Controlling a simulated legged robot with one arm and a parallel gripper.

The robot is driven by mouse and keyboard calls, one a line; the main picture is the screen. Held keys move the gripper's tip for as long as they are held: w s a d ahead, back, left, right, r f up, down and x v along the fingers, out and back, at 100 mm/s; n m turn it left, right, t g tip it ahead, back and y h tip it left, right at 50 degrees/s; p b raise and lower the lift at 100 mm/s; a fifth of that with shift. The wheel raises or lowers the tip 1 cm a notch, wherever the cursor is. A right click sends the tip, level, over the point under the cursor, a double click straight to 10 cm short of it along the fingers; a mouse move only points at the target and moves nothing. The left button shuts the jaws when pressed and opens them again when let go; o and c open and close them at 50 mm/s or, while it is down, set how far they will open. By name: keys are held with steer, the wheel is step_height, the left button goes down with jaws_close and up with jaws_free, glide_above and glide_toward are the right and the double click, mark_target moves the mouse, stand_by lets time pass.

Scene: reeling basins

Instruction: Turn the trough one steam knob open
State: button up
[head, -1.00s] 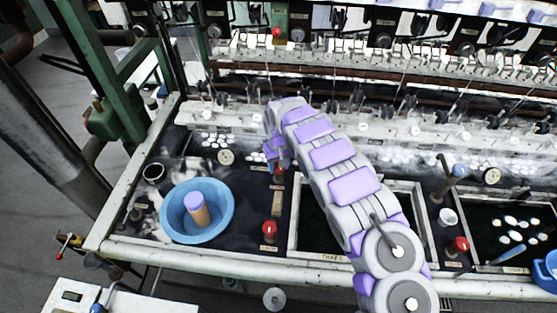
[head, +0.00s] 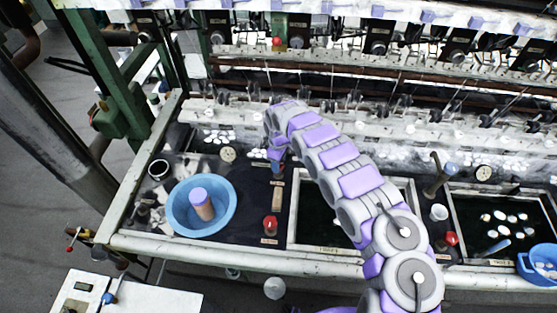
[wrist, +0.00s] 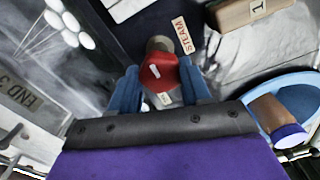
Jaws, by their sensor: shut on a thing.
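The red steam knob (wrist: 158,70) is between the two blue fingers of my gripper (wrist: 162,88) in the wrist view. A white mark shows on its red face. A label reading STEAM (wrist: 182,35) lies beside it. The fingers are shut on the knob, one on each side. In the head view my gripper (head: 278,168) reaches down at the back of the dark panel left of the trough (head: 292,228); the knob is mostly hidden there by the fingers and arm.
Another red knob (head: 271,225) stands nearer the front edge. A blue basin (head: 226,205) holding a brown, purple-topped cylinder (head: 202,206) is to the left. A dial gauge (head: 228,154) sits behind. A further red knob (head: 451,239) is right of the trough.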

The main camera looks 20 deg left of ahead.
steer(key=shift+w+n, duration=0.1)
steer(key=shift+n, duration=0.3)
steer(key=o, duration=1.1)
steer(key=shift+c, duration=0.2)
step_height(320, 180, up, 17)
steer(key=p, duration=0.1)
steer(key=shift+r, duration=0.15)
steer(key=shift+a, duration=0.1)
